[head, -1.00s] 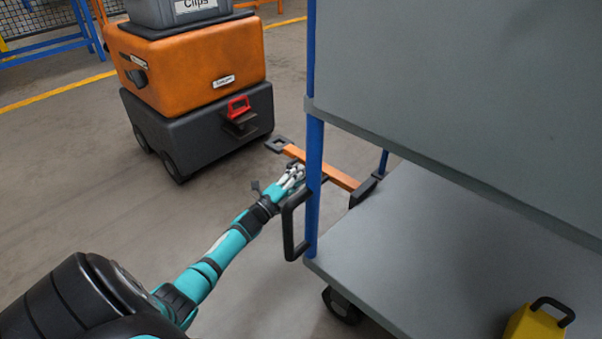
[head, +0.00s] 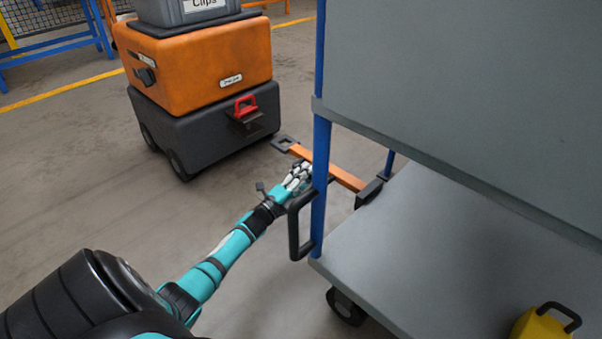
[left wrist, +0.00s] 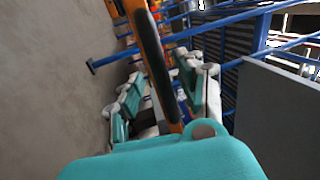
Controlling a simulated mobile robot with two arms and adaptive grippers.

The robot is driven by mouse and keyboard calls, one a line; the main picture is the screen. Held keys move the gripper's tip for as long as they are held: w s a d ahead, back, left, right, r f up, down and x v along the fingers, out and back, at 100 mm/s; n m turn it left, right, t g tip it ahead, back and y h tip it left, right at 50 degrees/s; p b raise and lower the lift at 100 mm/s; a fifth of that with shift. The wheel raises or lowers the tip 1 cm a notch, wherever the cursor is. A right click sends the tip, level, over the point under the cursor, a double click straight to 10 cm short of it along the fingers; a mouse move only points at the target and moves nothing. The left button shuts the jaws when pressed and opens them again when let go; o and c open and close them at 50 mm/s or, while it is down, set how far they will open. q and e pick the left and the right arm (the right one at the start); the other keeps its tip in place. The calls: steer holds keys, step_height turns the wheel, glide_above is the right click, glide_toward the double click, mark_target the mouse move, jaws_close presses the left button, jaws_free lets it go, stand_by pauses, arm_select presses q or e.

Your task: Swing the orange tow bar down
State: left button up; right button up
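The orange tow bar (head: 345,178) runs from the foot of the grey cart (head: 400,235) toward the tugger and ends in a black eye (head: 285,143). How far it is tilted is hard to tell. My left gripper (head: 303,173) is beside the bar, just left of the cart's blue post, with its fingers spread. In the left wrist view the bar (left wrist: 150,45), orange with a dark face, passes between the parted fingers of the gripper (left wrist: 165,95). Contact cannot be made out. My right gripper is out of view.
An orange and black tugger (head: 205,70) with a red-handled hitch (head: 246,108) stands beyond the bar. A black loop handle (head: 294,225) on the blue post (head: 320,180) is close to my left wrist.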

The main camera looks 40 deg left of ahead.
arm_select(q)
steer(key=v, duration=1.2)
